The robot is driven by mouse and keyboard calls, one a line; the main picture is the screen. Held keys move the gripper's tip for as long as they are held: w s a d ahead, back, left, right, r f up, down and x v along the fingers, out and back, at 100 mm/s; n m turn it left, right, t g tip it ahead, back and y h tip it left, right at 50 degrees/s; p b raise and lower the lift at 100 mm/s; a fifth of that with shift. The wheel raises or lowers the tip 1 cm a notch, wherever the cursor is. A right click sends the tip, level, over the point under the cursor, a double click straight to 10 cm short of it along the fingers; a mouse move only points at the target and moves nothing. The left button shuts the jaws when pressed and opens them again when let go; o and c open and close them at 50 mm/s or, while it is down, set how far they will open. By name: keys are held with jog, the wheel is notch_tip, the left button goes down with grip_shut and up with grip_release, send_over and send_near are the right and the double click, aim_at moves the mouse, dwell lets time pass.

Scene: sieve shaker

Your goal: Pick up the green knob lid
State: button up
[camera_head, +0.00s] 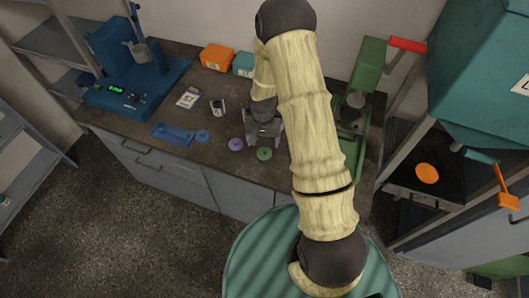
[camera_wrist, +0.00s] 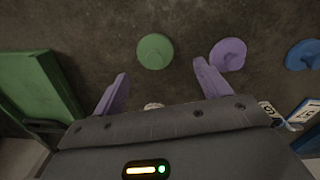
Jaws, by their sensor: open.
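The green knob lid (camera_head: 264,154) lies flat on the dark bench top near its front edge. In the wrist view the green knob lid (camera_wrist: 155,51) shows as a round disc beyond my fingertips, roughly between their lines. My gripper (camera_wrist: 157,85) is open and empty, its two purple fingers apart. In the head view my gripper (camera_head: 264,140) hangs over the bench close to the lid, on the far side of it. A purple lid (camera_wrist: 228,54) lies close to one fingertip and also shows in the head view (camera_head: 236,144).
A blue lid (camera_head: 203,136) and a blue tray (camera_head: 173,133) lie further left. A green machine (camera_head: 366,90) stands to the right of my arm. A blue device (camera_head: 125,70), an orange box (camera_head: 216,57) and a teal box (camera_head: 244,64) stand further back. The bench's front edge is close to the lids.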

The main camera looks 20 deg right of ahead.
aim_at(265, 148)
jog(key=shift+s+d+f+p, duration=0.1)
jog(key=shift+s+f+p, duration=0.05)
jog(key=shift+f+p, duration=0.35)
jog(key=f, duration=0.1)
jog(key=f+p, duration=0.1)
jog(key=f, duration=0.1)
jog(key=shift+s+d, duration=0.1)
jog(key=shift+s, duration=0.1)
jog(key=shift+f, duration=0.6)
jog(key=c, duration=1.1)
